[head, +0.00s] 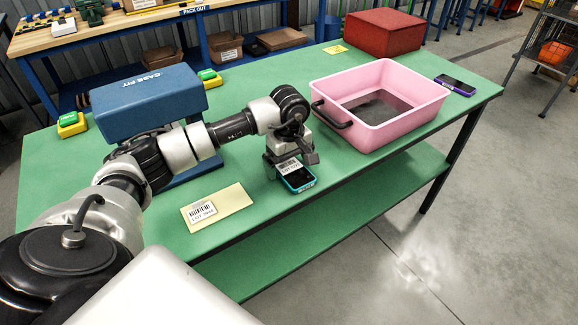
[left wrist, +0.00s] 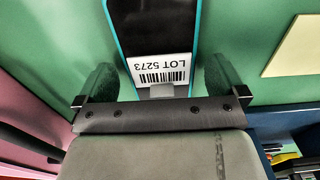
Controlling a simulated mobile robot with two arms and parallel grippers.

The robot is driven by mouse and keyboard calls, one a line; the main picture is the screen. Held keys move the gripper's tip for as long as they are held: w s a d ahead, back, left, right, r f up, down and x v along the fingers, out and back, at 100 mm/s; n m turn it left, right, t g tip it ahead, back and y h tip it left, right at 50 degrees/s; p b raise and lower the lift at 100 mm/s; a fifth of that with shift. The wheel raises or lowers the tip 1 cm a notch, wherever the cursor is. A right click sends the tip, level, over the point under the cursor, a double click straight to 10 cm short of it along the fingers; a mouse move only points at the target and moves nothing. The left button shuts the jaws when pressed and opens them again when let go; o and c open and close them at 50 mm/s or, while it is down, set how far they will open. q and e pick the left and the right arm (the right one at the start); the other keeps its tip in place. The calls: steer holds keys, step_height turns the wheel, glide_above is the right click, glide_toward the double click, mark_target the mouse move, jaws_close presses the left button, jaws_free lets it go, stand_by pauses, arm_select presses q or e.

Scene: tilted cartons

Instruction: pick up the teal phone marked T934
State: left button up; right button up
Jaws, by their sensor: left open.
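A teal-edged phone (head: 299,179) with a dark screen lies on the green table near its front edge. A white barcode label on it reads LOT 5273 in the left wrist view (left wrist: 160,70); I see no T934 mark. My left gripper (head: 290,160) is open just over the label end of the phone. In the left wrist view, its two fingers (left wrist: 160,85) stand on either side of the phone, with green showing between each finger and the phone. My right gripper is not in view.
A pink tub (head: 433,100) with a dark handle stands right of the gripper. A purple-edged phone (head: 456,84) lies beyond it. A blue case (head: 150,100) stands behind my left arm. A yellow card (head: 233,198) with a barcode label lies left of the teal-edged phone.

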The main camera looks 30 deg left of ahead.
arm_select(q)
steer(key=shift+f, duration=0.25)
steer(key=c, duration=1)
steer(key=shift+r, duration=0.1)
